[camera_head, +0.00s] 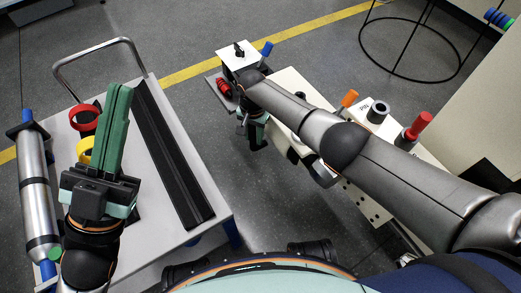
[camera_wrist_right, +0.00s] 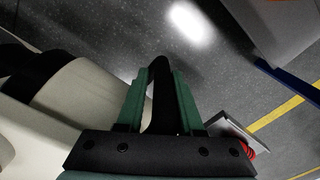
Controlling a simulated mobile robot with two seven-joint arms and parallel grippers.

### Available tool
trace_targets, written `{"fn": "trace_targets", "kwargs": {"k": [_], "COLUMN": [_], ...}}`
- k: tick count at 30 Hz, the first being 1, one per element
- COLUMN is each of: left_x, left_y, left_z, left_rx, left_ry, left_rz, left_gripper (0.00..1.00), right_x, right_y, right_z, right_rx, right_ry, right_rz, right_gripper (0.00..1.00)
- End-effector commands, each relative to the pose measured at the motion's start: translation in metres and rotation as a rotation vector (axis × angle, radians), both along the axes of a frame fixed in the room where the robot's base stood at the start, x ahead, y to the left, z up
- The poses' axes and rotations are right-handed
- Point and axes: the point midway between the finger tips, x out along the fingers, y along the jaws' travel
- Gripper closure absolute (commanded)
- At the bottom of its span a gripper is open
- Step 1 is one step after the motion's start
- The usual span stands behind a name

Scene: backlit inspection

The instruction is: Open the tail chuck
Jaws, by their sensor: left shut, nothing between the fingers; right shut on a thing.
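My right gripper (camera_wrist_right: 160,82) is shut on a dark bar-like handle (camera_wrist_right: 160,100), which stands between its two green fingers in the right wrist view. In the head view the right gripper (camera_head: 257,133) is mostly hidden under my right forearm, at the far end of a pale machine (camera_head: 290,84). A pale rounded body with a black part (camera_wrist_right: 70,95) lies left of the fingers in the wrist view. I cannot tell which part is the tail chuck or whether it is open. My left gripper (camera_head: 122,95) is shut and empty above the trolley.
The white trolley (camera_head: 215,185) carries a long black rail (camera_head: 172,155), a red ring (camera_head: 84,117) and a yellow ring (camera_head: 86,149). A silver cylinder (camera_head: 38,190) is at far left. Orange (camera_head: 349,98) and red (camera_head: 419,124) handles stand on the machine. Floor between is clear.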

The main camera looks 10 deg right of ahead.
Motion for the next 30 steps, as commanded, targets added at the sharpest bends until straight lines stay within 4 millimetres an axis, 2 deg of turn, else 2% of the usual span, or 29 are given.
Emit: {"fn": "trace_targets", "kwargs": {"k": [1,5,17,18,23,30], "left_x": [0.001,0.001,0.001,0.001,0.002,0.002], "left_y": [-0.001,-0.004,-0.003,-0.003,-0.002,-0.002], "left_z": [-0.013,-0.023,-0.021,-0.021,-0.021,-0.02], "left_rx": [0.006,0.018,0.004,0.004,0.006,0.007], "left_ry": [0.004,0.007,0.007,0.007,0.006,0.004], "left_rz": [0.001,0.003,0.011,0.011,0.012,0.014], "left_gripper": [1.0,1.0,1.0,1.0,1.0,1.0], "right_x": [0.006,0.012,0.012,0.012,0.012,0.012], "right_y": [0.004,0.007,0.008,0.008,0.007,0.006], "right_z": [-0.003,0.0,0.002,0.002,0.001,0.001], "right_rx": [0.003,0.001,0.001,0.001,0.0,-0.001], "right_ry": [-0.007,-0.003,0.002,0.003,0.004,0.004], "right_rz": [0.004,0.008,0.008,0.008,0.006,0.004], "right_gripper": [1.0,1.0,1.0,0.6,0.43,0.43]}}
